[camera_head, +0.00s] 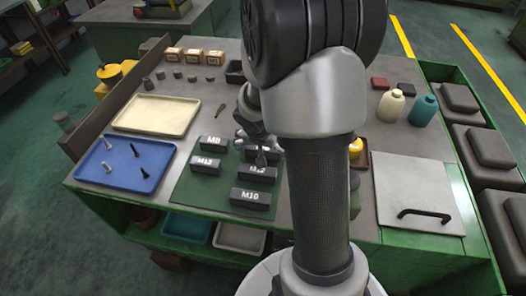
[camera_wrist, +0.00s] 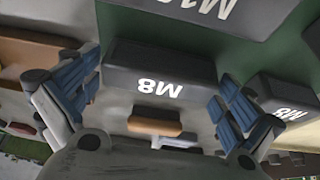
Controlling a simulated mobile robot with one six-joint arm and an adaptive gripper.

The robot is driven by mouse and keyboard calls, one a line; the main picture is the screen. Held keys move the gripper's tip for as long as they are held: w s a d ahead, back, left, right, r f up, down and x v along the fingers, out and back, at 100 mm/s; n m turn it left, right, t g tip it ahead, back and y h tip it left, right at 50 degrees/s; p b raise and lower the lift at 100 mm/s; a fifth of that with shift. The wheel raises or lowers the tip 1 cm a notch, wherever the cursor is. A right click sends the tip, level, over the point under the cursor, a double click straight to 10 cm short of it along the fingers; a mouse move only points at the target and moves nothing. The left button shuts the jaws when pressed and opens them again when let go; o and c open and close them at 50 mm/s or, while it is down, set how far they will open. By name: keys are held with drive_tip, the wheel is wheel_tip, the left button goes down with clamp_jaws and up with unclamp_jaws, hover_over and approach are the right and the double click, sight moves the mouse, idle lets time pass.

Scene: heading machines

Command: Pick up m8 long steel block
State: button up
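The long dark steel block marked M8 (camera_wrist: 150,62) lies between the two fingers in the wrist view, its white label upside down. In the head view the long M8 block (camera_head: 276,153) is mostly hidden behind my gripper (camera_head: 258,152). My gripper (camera_wrist: 160,90) is open, with one blue-padded finger near each end of the block. I cannot tell whether the pads touch it. A shorter M8 block (camera_head: 213,143) lies to the left; it also shows at the right of the wrist view (camera_wrist: 283,108).
Other blocks on the green mat (camera_head: 208,197) are an M12 block (camera_head: 206,165), a long block (camera_head: 255,173) and an M10 block (camera_head: 250,198). A blue tray (camera_head: 126,176) with bolts and a beige tray (camera_head: 158,115) stand left. Bottles (camera_head: 391,106) stand right.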

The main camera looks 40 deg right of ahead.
drive_tip(key=c, duration=1.2)
drive_tip(key=shift+o, duration=0.2)
drive_tip(key=shift+r, duration=0.1)
